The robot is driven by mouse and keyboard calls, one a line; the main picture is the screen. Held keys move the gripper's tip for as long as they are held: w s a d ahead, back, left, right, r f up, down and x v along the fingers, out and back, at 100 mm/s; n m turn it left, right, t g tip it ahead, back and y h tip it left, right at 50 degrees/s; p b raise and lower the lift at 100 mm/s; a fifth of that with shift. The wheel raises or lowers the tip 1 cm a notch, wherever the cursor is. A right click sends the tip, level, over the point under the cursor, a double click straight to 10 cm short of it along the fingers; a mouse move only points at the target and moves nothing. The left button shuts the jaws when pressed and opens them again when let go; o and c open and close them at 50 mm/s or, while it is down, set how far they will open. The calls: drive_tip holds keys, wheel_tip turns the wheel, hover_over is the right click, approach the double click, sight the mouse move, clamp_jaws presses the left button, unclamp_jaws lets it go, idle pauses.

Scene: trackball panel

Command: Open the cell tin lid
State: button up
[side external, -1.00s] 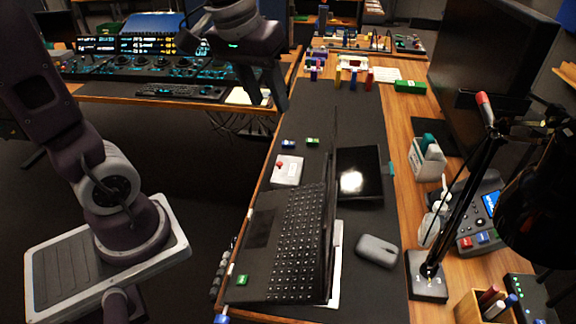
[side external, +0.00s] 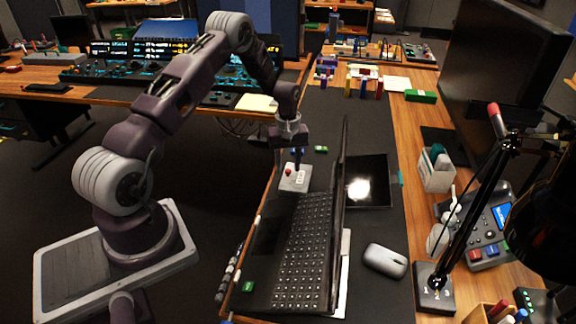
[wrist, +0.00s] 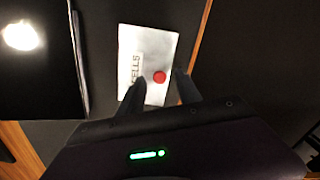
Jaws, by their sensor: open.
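The cell tin (side external: 298,184) is a small pale flat box on the dark desk mat, just beyond the laptop. In the wrist view the tin (wrist: 147,45) shows a "CELLS" label and a round red knob (wrist: 159,77) on its lid, which looks shut. My gripper (side external: 297,162) is over the tin, pointing down. In the wrist view my gripper (wrist: 160,82) is open, with its fingertips appearing to either side of the red knob. I cannot tell whether the fingers touch the lid.
An open laptop (side external: 302,240) stands close in front of the tin, its screen upright. A dark tablet (side external: 370,188) lies to the right. A green cell (side external: 321,149) lies behind the tin, and another green cell (side external: 248,286) lies near the laptop's front corner. A mouse (side external: 385,260) is at right.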

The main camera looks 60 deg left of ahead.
drive_tip(key=shift+f, duration=0.2)
clamp_jaws()
idle(1.3)
